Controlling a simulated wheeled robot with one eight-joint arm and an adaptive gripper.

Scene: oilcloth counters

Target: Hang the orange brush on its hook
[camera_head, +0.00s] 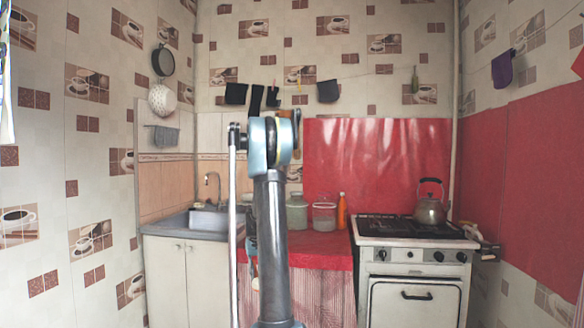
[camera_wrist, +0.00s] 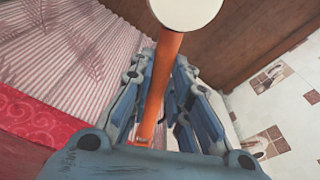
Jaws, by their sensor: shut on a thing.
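The orange brush (camera_wrist: 166,85) has a long orange handle and a pale round end (camera_wrist: 186,10) at the top of the wrist view, cut off by the frame edge. My gripper (camera_wrist: 163,95) is shut on the handle, with one blue-grey finger on each side. In the head view my arm mostly hides the gripper; a blue bit of it shows by the red counter's front edge, with the brush's pale end (camera_head: 255,283) just below. I cannot make out which hook is the brush's.
A red-covered counter (camera_head: 325,248) with a striped curtain stands between the sink (camera_head: 205,220) and the stove (camera_head: 410,228). Jars and an orange bottle (camera_head: 341,212) stand on it. Dark cloths (camera_head: 236,94) hang on the back wall. A kettle (camera_head: 430,208) sits on the stove.

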